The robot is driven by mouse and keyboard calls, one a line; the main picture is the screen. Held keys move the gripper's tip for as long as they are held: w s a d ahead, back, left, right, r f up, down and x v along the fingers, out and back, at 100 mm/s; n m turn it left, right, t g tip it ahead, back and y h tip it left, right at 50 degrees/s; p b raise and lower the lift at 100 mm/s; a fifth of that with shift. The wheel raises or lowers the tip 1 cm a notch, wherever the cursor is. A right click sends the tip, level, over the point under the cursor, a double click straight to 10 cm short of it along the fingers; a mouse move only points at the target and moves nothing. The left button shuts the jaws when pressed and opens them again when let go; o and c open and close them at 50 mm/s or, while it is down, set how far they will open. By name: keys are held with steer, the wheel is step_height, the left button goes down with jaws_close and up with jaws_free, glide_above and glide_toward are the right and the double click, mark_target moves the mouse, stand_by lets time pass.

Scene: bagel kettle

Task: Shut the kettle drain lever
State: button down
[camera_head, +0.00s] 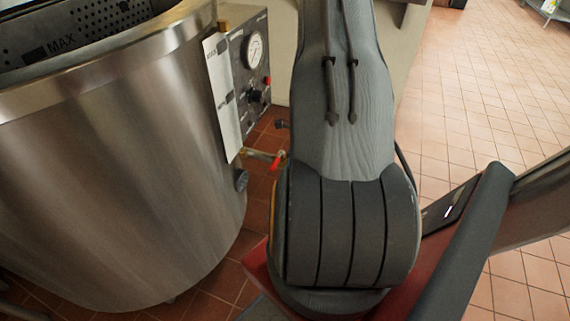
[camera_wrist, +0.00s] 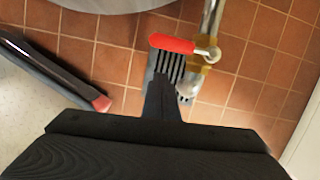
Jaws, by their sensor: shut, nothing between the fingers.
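The kettle drain lever has a red handle (camera_wrist: 172,43) in the wrist view, lying roughly crosswise to the metal drain pipe (camera_wrist: 211,16). Its silver end sits at the brass-coloured valve (camera_wrist: 205,56). My gripper (camera_wrist: 161,80) is shut and empty, its fingers pointing up the picture just below the red handle. I cannot tell whether they touch it. In the head view the red handle (camera_head: 277,160) shows small beside the steel kettle (camera_head: 110,180). My arm hides the gripper there.
A control panel with a gauge (camera_head: 255,50) stands at the kettle's right side. A floor grate (camera_wrist: 155,72) lies below the valve. The tiled floor (camera_head: 480,90) is open at the right. A pale wall or edge (camera_wrist: 305,150) borders the wrist view's lower right.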

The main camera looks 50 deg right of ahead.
steer(key=p+v, duration=0.3)
steer(key=v, duration=0.7)
steer(key=shift+s, duration=0.35)
steer(key=shift+s+d, duration=0.1)
